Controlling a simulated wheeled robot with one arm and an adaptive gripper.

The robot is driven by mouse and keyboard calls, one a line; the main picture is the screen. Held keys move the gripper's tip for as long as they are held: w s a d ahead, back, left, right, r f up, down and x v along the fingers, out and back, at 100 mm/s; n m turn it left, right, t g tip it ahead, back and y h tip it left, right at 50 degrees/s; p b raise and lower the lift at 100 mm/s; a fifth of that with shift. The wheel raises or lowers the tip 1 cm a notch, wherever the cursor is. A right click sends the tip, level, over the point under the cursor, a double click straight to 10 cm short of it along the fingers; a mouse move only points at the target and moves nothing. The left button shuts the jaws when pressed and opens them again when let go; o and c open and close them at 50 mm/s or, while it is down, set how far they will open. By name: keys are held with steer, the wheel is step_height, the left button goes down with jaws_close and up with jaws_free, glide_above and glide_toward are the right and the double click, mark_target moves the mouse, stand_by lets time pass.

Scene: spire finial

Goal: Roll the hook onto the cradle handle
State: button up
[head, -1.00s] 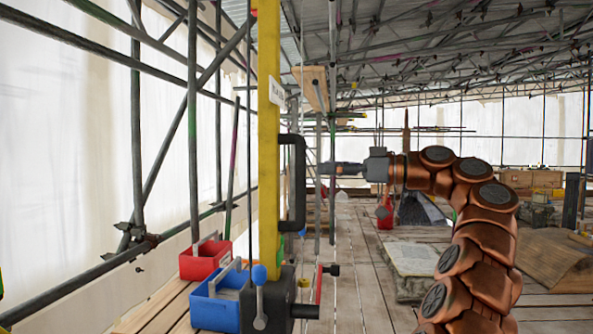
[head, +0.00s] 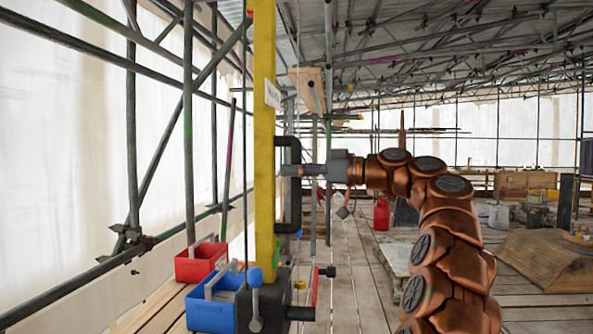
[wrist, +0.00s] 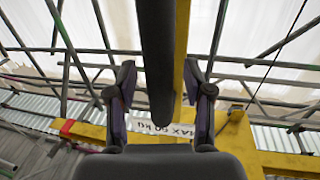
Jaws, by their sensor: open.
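A black C-shaped handle (head: 295,215) is fixed to the right side of an upright yellow post (head: 264,180) in the head view. My gripper (head: 284,170) reaches it from the right at mid-height. In the wrist view my gripper (wrist: 158,76) is open, with the handle's dark bar (wrist: 156,45) between its two fingers and a gap on each side. I cannot make out a cradle by name. A small grey piece (head: 343,212) hangs below my wrist in the head view; I cannot tell whether it is the hook.
A red bin (head: 201,268) and a blue bin (head: 212,316) stand left of the post's base. A dark block with a blue-knobbed lever (head: 256,300) is at its foot. Scaffold tubes line the left. A red can (head: 381,215) stands behind. Plank floor lies open at centre.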

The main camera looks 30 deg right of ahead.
jaws_close()
steer(key=shift+a+f, duration=0.1)
steer(key=shift+a, duration=0.05)
stand_by(0.5)
